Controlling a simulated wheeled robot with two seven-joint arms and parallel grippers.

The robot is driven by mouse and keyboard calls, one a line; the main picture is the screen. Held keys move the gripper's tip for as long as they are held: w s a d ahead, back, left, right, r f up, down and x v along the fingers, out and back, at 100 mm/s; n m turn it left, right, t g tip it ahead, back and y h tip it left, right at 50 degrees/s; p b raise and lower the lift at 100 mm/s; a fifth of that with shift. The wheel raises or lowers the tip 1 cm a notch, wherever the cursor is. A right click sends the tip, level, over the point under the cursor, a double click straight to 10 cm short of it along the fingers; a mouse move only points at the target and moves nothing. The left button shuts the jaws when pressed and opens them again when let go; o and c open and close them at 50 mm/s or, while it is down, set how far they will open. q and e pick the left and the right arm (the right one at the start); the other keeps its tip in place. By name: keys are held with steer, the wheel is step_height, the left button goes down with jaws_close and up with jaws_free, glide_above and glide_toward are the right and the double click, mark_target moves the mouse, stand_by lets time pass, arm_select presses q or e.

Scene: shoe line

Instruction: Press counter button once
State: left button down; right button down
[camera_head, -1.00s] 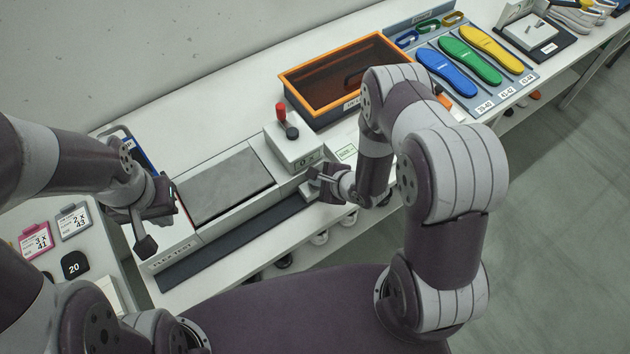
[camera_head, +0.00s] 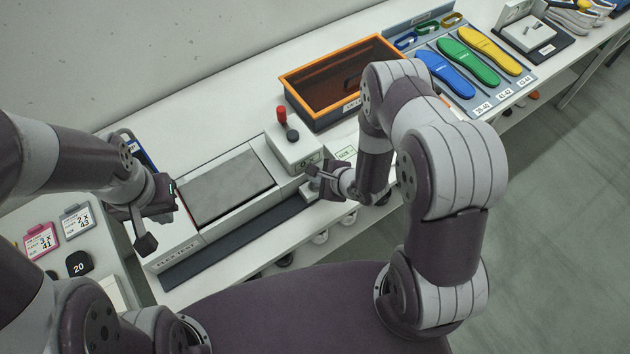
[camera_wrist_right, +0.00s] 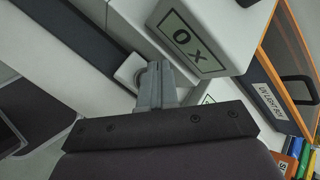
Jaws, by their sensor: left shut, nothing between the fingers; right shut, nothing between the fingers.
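The flex test machine (camera_head: 225,188) lies along the bench, with a white counter box (camera_head: 292,146) at its right end. In the right wrist view the counter display (camera_wrist_right: 188,44) reads "0 X". A small pale block with a rounded button (camera_wrist_right: 131,70) sits below the display. My right gripper (camera_head: 314,181) is shut and empty beside the box; in the wrist view its fingertips (camera_wrist_right: 155,80) are at the button and partly cover it. I cannot tell whether they touch. My left gripper (camera_head: 169,194) is shut and empty over the machine's left end.
A red-knobbed lever (camera_head: 281,115) and a dark knob stand on the counter box. An orange-rimmed light box (camera_head: 300,112) is behind it to the right. Coloured insoles (camera_head: 470,58) lie farther right. Tags (camera_head: 75,221) lie at the left.

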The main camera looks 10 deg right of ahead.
mark_target(317, 187)
step_height(317, 187, up, 5)
steer(key=p, duration=0.4)
steer(key=shift+f, duration=0.15)
stand_by(0.5)
